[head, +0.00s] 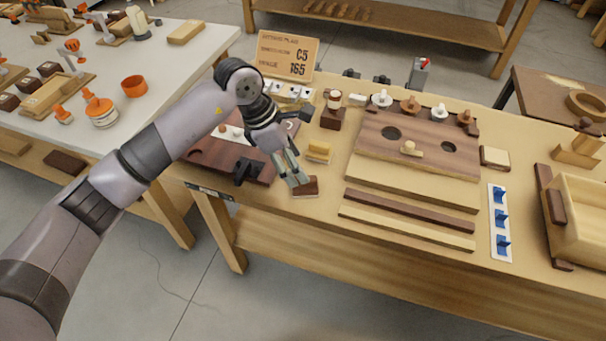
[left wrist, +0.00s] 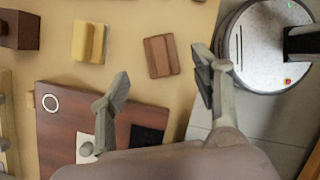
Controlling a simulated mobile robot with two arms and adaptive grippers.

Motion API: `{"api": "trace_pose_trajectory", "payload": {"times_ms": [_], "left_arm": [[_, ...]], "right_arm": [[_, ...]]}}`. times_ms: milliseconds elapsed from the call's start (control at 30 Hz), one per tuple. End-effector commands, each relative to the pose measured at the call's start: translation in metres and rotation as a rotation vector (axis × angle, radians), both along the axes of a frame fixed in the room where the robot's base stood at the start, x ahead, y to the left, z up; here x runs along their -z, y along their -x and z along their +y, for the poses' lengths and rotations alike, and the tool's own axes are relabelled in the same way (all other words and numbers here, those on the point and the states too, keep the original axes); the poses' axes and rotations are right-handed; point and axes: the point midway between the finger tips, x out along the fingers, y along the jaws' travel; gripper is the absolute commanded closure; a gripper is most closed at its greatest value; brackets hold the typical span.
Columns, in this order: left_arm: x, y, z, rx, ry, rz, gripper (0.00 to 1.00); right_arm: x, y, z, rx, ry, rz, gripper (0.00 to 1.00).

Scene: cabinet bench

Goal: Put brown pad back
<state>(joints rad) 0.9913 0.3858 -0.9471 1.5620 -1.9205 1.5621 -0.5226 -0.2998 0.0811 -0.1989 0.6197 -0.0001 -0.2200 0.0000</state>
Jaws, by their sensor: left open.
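The brown pad (head: 307,188) lies on the bench top near its front edge. In the left wrist view the brown pad (left wrist: 161,56) shows as a small grooved block, ahead of and between the fingers. My left gripper (head: 294,181) is open and reaches down at the pad from the left; its fingers partly cover the pad in the head view. In the left wrist view the open fingers (left wrist: 162,74) hold nothing. Contact with the pad cannot be told. My right gripper is in neither view.
A yellow pad (head: 319,152) lies just behind the brown pad. A dark red-brown board (head: 205,152) with a black piece is to the left. A dark block with a bottle (head: 332,115) stands behind. A wooden board with holes (head: 420,146) and strips (head: 410,210) lie to the right.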

Motion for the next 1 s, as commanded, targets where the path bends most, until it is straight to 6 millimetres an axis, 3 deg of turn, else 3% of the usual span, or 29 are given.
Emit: {"api": "trace_pose_trajectory", "payload": {"times_ms": [100, 333, 867, 1000], "left_arm": [[-0.022, 0.0, 0.01, 0.0, 0.0, -0.004, 0.42], [-0.046, 0.001, 0.019, 0.0, 0.001, -0.001, 0.42], [-0.049, 0.001, 0.02, 0.0, 0.001, 0.0, 0.42], [-0.048, 0.01, 0.001, 0.007, 0.083, 0.017, 0.42]], "right_arm": [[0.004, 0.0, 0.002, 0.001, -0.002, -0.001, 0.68], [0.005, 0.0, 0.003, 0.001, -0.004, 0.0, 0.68], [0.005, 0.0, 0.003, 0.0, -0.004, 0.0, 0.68], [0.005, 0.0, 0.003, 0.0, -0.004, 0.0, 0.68]]}}
